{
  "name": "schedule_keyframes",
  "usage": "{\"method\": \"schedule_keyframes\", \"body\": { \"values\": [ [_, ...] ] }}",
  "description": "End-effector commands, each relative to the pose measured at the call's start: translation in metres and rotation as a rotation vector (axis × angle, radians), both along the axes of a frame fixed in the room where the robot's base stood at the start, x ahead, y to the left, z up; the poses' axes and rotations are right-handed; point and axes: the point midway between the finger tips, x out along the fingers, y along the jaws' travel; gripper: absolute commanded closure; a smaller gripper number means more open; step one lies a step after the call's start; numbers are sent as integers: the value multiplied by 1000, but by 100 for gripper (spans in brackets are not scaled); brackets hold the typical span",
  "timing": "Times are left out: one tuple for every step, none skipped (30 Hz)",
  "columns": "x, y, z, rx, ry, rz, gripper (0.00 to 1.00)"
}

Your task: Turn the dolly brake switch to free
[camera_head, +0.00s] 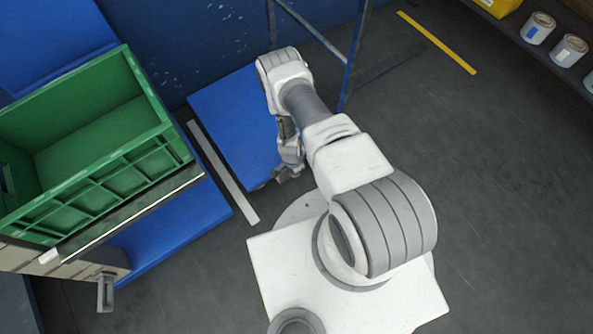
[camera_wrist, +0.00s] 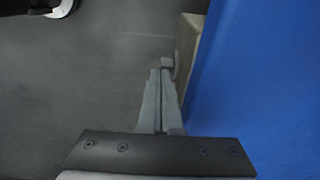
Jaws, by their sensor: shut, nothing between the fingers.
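My gripper (camera_head: 287,176) points down beside the near right corner of a blue flat panel (camera_head: 232,120) in the head view. In the wrist view my gripper (camera_wrist: 160,75) is shut, its two grey fingers together and nothing held. Its tips are close to a small grey-brown block (camera_wrist: 188,45) along the edge of a blue surface (camera_wrist: 255,80); I cannot tell whether they touch. I cannot make out a brake switch for certain in either view, and my fingers may hide it. Which thing is the dolly is not clear.
A green crate (camera_head: 150,145) stands at the left above another blue surface (camera_head: 185,235). A pale strip (camera_head: 222,172) lies between the blue surfaces. A blue metal frame (camera_head: 352,55) rises behind my arm. Cans (camera_head: 538,28) stand on a shelf at upper right. Dark floor (camera_head: 480,150) is clear at right.

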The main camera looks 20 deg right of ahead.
Motion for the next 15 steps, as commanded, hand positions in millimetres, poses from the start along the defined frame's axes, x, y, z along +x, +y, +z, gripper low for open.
{"method": "schedule_keyframes", "body": {
  "values": [
    [-9, 19, -4, 30, 22, 7, 100],
    [-9, 19, -4, 30, 22, 8, 100],
    [-9, 19, -4, 30, 22, 8, 100],
    [-9, 19, -4, 30, 22, 8, 100],
    [-9, 19, -4, 30, 23, 8, 100],
    [-9, 19, -4, 30, 23, 8, 100],
    [-9, 19, -4, 30, 23, 8, 100],
    [-9, 19, -4, 30, 23, 8, 100],
    [-9, 19, -4, 30, 23, 8, 100],
    [-9, 19, -3, 30, 23, 8, 100],
    [-9, 19, -3, 30, 23, 8, 100],
    [-10, 19, -2, 30, 23, 8, 100],
    [-10, 19, 0, 29, 24, 8, 100],
    [-10, 19, 1, 29, 24, 8, 100],
    [-10, 19, 3, 29, 24, 8, 100]
  ]
}}
